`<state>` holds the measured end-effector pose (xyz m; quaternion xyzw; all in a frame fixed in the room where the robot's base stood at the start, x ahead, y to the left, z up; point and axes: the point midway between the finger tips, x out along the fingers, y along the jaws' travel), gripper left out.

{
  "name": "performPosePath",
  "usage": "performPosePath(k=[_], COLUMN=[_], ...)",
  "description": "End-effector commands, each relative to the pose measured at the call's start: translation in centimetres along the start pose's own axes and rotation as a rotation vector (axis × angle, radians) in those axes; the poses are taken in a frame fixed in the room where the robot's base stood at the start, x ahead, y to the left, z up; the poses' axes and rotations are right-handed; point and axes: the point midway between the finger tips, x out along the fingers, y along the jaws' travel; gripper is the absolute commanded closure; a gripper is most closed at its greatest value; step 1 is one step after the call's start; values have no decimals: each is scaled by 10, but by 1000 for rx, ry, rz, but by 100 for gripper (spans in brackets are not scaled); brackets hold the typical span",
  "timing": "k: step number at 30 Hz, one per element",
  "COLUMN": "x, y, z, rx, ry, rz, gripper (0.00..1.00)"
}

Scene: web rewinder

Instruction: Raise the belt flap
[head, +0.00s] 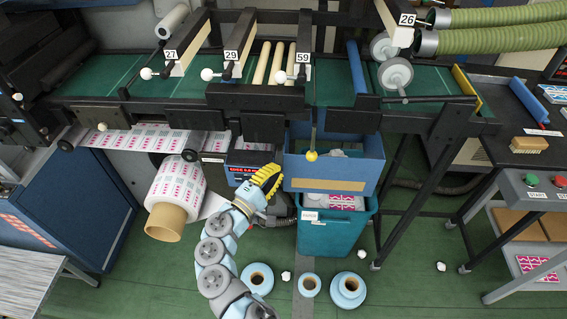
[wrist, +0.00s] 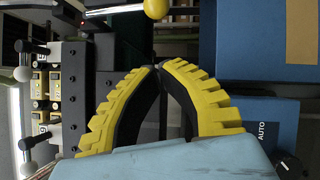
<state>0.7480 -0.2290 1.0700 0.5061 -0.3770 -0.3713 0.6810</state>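The green belt (head: 333,86) runs across the machine in the head view. A thin rod hangs from its front edge near the middle and ends in a yellow ball knob (head: 311,155). I cannot tell for certain which part is the belt flap. My gripper (head: 271,172) is below and left of the knob, apart from it. In the wrist view, my yellow, ribbed fingers (wrist: 160,66) curve in and their tips meet, with nothing visible held. The yellow ball (wrist: 156,9) is beyond the tips at the top edge.
A blue box (head: 333,172) and teal bin (head: 325,236) stand right of my gripper. A printed roll (head: 175,198) is on the left. White-knobbed levers (head: 280,77) line the belt front. Small blue rolls (head: 348,290) lie on the green floor.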

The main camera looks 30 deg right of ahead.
Motion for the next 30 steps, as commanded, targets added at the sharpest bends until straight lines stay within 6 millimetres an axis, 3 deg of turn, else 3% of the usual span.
performPosePath(k=[6,12,30], x=[-33,-52,-55], y=[1,2,2], z=[-1,-1,0], rx=[2,1,1], ry=[3,4,1], rz=[0,0,0], gripper=[100,100,100])
